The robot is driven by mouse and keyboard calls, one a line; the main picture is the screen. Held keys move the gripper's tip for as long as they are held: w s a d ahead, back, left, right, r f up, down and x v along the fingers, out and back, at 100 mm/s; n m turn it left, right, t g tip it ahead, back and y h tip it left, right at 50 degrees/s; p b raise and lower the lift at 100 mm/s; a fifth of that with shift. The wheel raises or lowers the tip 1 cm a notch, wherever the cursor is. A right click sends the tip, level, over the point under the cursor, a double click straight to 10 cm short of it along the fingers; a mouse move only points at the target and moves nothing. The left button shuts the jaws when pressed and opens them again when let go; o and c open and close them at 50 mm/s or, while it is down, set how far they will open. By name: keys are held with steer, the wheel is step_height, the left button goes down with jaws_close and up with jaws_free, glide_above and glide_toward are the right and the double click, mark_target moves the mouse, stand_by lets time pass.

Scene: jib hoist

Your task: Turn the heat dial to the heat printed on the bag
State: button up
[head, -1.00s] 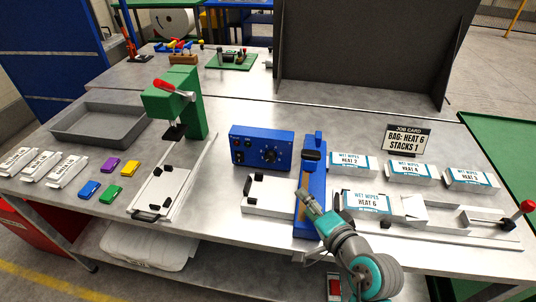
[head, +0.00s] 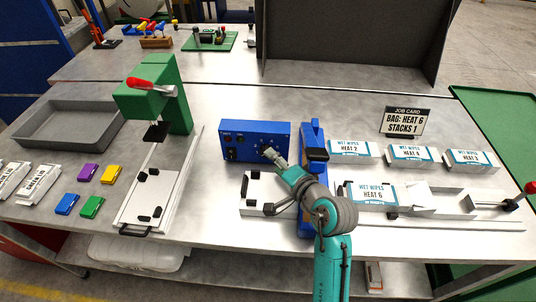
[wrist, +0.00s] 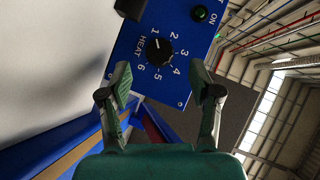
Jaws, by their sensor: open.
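The heat dial (wrist: 158,51) is a black knob on the blue control box (head: 238,139), with numbers 1 to 6 around it. In the wrist view its white pointer line appears to point at 1. My gripper (wrist: 160,74) is open and empty, its fingers apart on either side below the dial in that view, not touching it. In the head view my gripper (head: 277,163) is close in front of the box and covers part of the dial. A white bag (head: 371,195) printed HEAT 6 lies in front of the box's right side.
The job card (head: 406,122) reads BAG: HEAT 6, STACKS 1. Bags marked HEAT 2 (head: 350,152), HEAT 4 and HEAT 3 lie behind. The blue press (head: 313,136) stands just right of the box. A green press (head: 173,95) stands to the left.

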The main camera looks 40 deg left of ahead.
steer(key=shift+x, duration=2.35)
steer(key=c, duration=1.1)
steer(key=shift+d+f+m+y, duration=0.1)
steer(key=shift+f+m+y, duration=0.05)
steer(key=shift+m+y, duration=0.35)
steer(key=shift+c, duration=0.2)
steer(key=o, duration=1.1)
steer(key=shift+o, duration=0.2)
